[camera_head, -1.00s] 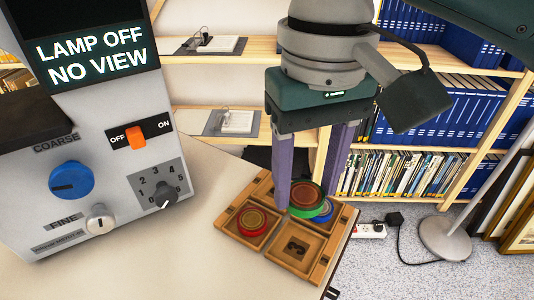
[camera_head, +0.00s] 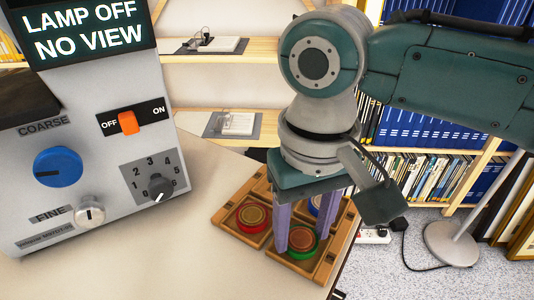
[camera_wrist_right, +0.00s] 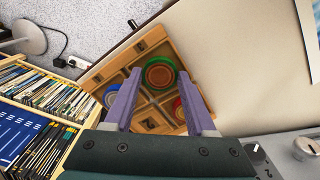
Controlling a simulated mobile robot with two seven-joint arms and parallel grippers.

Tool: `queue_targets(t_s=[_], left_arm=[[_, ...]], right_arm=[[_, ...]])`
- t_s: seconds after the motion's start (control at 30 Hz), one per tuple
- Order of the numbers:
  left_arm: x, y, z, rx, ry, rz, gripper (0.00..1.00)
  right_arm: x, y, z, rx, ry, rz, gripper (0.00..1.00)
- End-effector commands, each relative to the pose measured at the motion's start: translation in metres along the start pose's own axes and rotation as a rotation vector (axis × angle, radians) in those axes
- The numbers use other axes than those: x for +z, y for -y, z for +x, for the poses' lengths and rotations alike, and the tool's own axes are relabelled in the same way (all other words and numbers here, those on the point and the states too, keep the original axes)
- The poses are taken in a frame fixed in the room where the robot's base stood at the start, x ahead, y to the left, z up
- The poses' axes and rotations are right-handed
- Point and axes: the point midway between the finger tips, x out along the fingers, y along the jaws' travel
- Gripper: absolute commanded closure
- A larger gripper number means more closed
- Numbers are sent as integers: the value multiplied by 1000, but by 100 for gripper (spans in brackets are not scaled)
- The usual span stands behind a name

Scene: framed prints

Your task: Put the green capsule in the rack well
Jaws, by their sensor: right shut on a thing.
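The wooden rack (camera_head: 228,219) stands on the table in front of the instrument and also shows in the wrist view (camera_wrist_right: 118,60). A red capsule (camera_head: 252,215) sits in its left well. A blue capsule (camera_head: 316,204) is at the back right well, partly hidden by my gripper. My right gripper (camera_head: 305,240) points down and is shut on the green capsule (camera_head: 301,242), low at the front well. In the right wrist view the green capsule (camera_wrist_right: 159,73) lies between the two purple fingertips. I cannot tell whether it touches the well floor. My left gripper is out of view.
A grey instrument (camera_head: 110,190) with a blue knob (camera_head: 57,167) and an orange switch (camera_head: 129,122) stands left of the rack. Its display (camera_head: 85,32) reads "LAMP OFF NO VIEW". The table edge is close to the rack's right. Bookshelves stand behind.

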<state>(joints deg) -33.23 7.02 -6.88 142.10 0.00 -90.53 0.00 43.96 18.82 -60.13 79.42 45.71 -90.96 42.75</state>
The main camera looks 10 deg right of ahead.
Motion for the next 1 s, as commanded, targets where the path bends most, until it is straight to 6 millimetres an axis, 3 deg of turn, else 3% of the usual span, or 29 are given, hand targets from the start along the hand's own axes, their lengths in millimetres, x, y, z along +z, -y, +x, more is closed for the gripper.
queue_targets(t_s=[0.03,0.07,0.3,0.63,0.77,1.0], left_arm=[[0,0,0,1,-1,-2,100],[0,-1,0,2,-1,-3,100],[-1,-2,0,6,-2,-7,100],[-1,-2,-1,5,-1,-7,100],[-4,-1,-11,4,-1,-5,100],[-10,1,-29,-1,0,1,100]], right_arm=[[0,0,2,0,1,0,98],[0,0,2,0,0,0,42],[0,0,1,0,0,0,15],[0,0,-4,0,-1,0,14],[0,0,-26,-1,-2,0,14],[-1,0,-82,-2,-2,0,14]])
